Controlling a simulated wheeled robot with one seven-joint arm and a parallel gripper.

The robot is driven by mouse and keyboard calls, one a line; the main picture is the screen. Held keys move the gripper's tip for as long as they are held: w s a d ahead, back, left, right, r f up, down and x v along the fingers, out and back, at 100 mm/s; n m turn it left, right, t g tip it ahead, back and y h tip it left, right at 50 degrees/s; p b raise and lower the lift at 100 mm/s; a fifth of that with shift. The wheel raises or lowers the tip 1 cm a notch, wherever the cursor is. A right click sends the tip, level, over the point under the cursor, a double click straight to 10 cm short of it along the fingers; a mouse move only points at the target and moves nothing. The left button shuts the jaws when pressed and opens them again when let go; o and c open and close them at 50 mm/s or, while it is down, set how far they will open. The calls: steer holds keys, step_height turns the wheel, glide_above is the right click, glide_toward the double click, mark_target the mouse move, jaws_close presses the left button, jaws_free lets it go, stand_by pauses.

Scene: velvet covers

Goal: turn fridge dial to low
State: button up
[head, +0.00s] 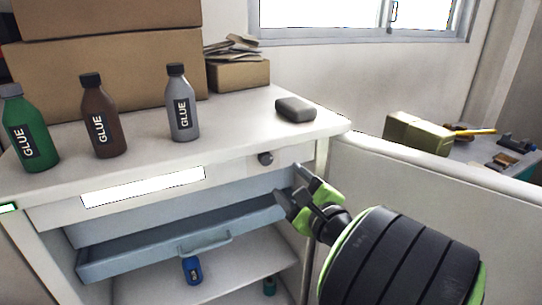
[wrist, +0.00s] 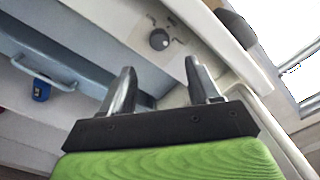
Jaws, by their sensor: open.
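The fridge dial (head: 265,158) is a small dark round knob on the upper right of the white cabinet front. In the wrist view the dial (wrist: 160,39) shows as a grey knob with faint marks around it, a little beyond the fingertips. Its exact setting is too small to read. My gripper (head: 287,181) is open and empty, in front of the cabinet, below and to the right of the dial in the head view. In the wrist view its two fingers (wrist: 160,68) point toward the dial and do not touch it.
Three glue bottles (head: 100,115) and a dark grey block (head: 295,109) stand on the cabinet top (head: 235,128). A blue-grey drawer (head: 150,252) with a handle is pulled out below. A blue bottle (head: 192,269) stands lower down. A white ledge (head: 430,165) runs to the right.

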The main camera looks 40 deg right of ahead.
mark_target(268, 161)
steer(key=p+x, duration=0.4)
steer(key=x, duration=0.5)
steer(key=shift+w+a, duration=0.1)
steer(key=shift+w, duration=0.1)
steer(key=shift+f, duration=0.1)
steer(key=c, duration=1)
steer(key=shift+c, duration=0.2)
